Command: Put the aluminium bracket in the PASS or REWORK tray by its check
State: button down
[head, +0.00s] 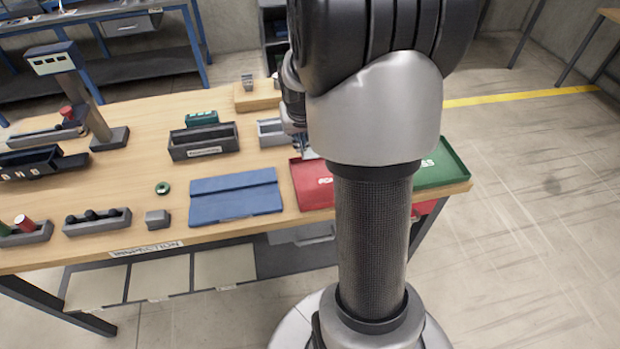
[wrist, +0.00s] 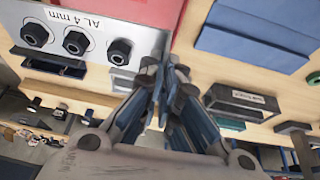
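The aluminium bracket (wrist: 100,22) is a light grey plate marked "AL 4 mm", with three black nut-like fittings in a row. In the wrist view it fills the upper left, and its right edge meets the fingertips. My gripper (wrist: 166,72) is nearly closed and appears to pinch that edge above the table. In the head view my arm hides most of the gripper and bracket. The red tray (head: 309,187) lies partly behind my arm; it also shows in the wrist view (wrist: 150,10). The green tray (head: 446,165), its lettering mostly hidden, lies to its right.
A blue mat (head: 235,208) lies left of the red tray. A dark labelled box (head: 204,152) and a small grey bin (head: 270,140) stand behind. A green ring (head: 162,188) and grey block (head: 157,219) lie farther left. Bare wood (head: 130,170) shows between items.

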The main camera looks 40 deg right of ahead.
notch_tip(320, 180, down, 13)
jog(key=b, duration=0.4)
jog(key=shift+s+r, duration=0.1)
jog(key=shift+f+b, duration=0.5)
jog(key=shift+b, duration=0.2)
jog(key=shift+f, duration=0.1)
jog(key=shift+s, duration=0.1)
jog(key=c, duration=2.1)
grip_release()
